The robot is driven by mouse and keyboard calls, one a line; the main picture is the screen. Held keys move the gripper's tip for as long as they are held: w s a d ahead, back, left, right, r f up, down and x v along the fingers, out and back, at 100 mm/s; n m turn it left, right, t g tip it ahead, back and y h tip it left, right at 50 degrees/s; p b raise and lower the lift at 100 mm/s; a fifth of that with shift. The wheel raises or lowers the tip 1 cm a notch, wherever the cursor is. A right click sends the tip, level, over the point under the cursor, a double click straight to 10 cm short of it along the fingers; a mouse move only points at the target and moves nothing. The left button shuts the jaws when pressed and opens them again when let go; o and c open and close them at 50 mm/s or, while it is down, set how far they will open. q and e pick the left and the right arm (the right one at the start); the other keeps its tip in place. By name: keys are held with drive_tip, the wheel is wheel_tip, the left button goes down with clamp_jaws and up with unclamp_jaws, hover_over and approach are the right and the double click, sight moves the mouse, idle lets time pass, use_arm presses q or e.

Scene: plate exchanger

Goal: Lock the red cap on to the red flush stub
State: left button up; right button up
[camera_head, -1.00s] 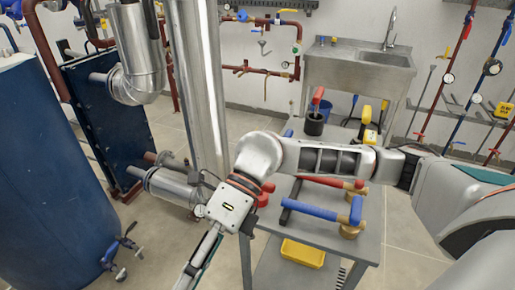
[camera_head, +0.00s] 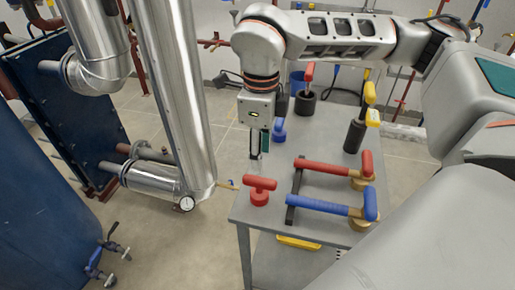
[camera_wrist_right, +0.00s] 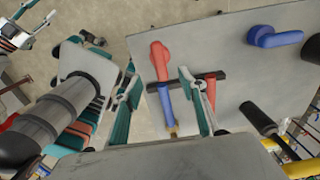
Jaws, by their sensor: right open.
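The red cap (camera_head: 260,191), with a T-shaped handle, stands upright on the grey trolley top near its left front corner. My right gripper (camera_head: 259,152) points down above or just behind it, apart from it. In the right wrist view my right gripper (camera_wrist_right: 162,100) is open and empty, its fingers spread either side, with the red cap (camera_wrist_right: 159,58) showing beyond and between them. I cannot pick out the red flush stub with certainty; a rust-red pipe stub (camera_head: 147,153) shows by the exchanger.
The trolley (camera_head: 240,212) also carries a red-handled tool (camera_head: 325,167), a blue-handled tool (camera_head: 320,206), a blue cap (camera_head: 279,130) and a black cup (camera_head: 305,102). The shiny vertical pipe (camera_head: 175,100) and blue exchanger (camera_head: 65,110) stand left, with open floor between.

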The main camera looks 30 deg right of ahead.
sight(260, 178)
wheel_tip(260, 178, down, 8)
drive_tip(key=b, duration=0.3)
drive_tip(key=shift+b, duration=0.4)
drive_tip(key=shift+w+f, duration=0.1)
drive_tip(key=shift+f, duration=0.3)
use_arm(q)
drive_tip(key=f, duration=0.1)
drive_tip(key=w+a+f, duration=0.1)
drive_tip(key=shift+w+a+f, duration=0.1)
drive_tip(key=shift+w+f, duration=0.05)
drive_tip(key=shift+f, duration=0.15)
use_arm(e)
clamp_jaws()
drive_tip(key=shift+r, duration=0.1)
